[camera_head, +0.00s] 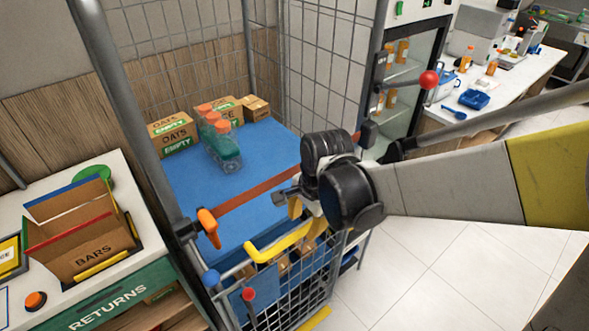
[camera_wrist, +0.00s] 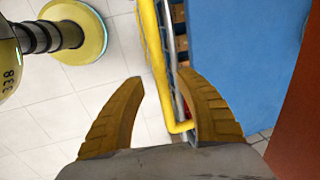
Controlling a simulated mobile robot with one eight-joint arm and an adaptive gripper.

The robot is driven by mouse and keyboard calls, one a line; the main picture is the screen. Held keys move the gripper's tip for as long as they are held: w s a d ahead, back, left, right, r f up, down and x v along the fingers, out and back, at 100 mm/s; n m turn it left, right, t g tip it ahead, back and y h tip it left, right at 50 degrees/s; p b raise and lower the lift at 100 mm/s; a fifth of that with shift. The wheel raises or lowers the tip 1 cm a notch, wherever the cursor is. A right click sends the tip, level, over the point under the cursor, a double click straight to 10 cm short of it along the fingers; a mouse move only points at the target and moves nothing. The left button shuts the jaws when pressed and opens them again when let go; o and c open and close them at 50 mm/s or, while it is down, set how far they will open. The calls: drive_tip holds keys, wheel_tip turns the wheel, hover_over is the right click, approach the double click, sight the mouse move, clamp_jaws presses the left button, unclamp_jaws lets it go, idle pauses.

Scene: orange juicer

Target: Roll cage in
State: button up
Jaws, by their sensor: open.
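The roll cage (camera_head: 250,50) is a grey wire-sided frame with a blue shelf (camera_head: 182,188), and fills the middle of the head view. A yellow handle bar (camera_head: 280,243) runs along its near side; it also shows in the wrist view (camera_wrist: 157,60). My gripper (camera_head: 306,215) is over this near side, with its yellow fingers open and empty. In the wrist view, the bar passes between the fingertips (camera_wrist: 160,76), and its bent end lies by the right finger. I cannot tell whether they touch. My wrist hides part of the cage's right side.
Empty cartons (camera_head: 175,140) and orange-capped bottles (camera_head: 222,150) stand on the blue shelf. A returns counter (camera_head: 125,292) with a bars box (camera_head: 85,235) is close on the left. A fridge (camera_head: 415,60) and white counter (camera_head: 505,75) stand behind right. Tiled floor (camera_head: 430,265) is clear at right.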

sight(302, 231)
drive_tip(key=f, duration=0.4)
drive_tip(key=shift+w+a+f+b, duration=0.2)
drive_tip(key=shift+w+a+b, duration=0.05)
drive_tip(key=shift+w+b, duration=0.15)
clamp_jaws()
